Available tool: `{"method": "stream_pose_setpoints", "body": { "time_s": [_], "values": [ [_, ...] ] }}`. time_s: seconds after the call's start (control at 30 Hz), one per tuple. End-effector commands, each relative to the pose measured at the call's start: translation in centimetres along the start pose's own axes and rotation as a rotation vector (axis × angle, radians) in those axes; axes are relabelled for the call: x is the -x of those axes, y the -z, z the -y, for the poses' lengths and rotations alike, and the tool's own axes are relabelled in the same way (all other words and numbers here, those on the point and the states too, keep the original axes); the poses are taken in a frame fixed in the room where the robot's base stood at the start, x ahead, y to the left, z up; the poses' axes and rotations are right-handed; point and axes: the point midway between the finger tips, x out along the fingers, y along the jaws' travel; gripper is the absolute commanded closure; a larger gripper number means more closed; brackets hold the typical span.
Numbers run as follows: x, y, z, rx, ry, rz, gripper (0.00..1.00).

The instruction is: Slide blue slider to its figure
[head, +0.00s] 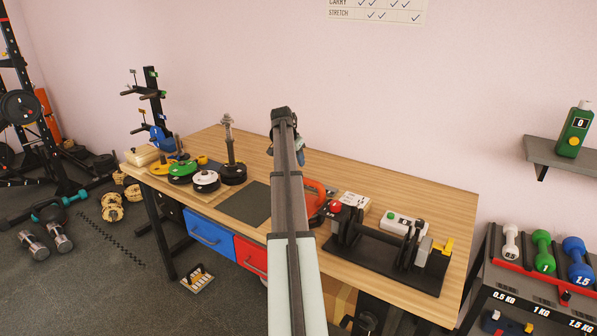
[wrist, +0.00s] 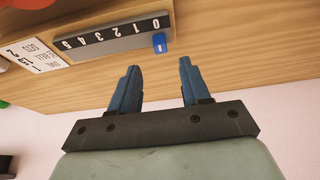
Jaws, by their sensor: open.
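The blue slider (wrist: 159,42) is a small block on the edge of a dark grey scale (wrist: 110,38) in the wrist view. It sits by the 0, at the right end of a row of figures from 0 to 5 that reads upside down. My gripper (wrist: 159,66) is open and empty. Its two blue fingers are apart and point towards the scale, with the slider just beyond the gap between the fingertips, not touching them. In the head view my arm hides most of the gripper (head: 300,154), and I cannot make out the scale there.
A printed card (wrist: 38,55) lies beside the scale. The wooden bench (head: 395,187) carries coloured plates (head: 183,168) and a post (head: 229,140) at left, and a black rack (head: 385,255) and small boxes at right. The bench's back strip is mostly clear.

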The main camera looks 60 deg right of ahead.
Motion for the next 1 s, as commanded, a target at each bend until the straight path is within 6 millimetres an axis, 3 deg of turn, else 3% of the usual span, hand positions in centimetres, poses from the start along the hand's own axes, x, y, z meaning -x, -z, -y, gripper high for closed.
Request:
{"method": "stream_pose_setpoints", "body": {
  "time_s": [0.2,0.4,0.87,1.0],
  "values": [
    [-3.7,0.0,0.1,0.001,0.0,0.0,0.53],
    [-5.8,0.0,0.1,0.001,0.001,0.0,0.53],
    [-6.8,0.0,0.1,0.001,0.001,-0.001,0.53],
    [-6.8,0.0,0.1,0.001,0.001,-0.001,0.65]
  ]
}}
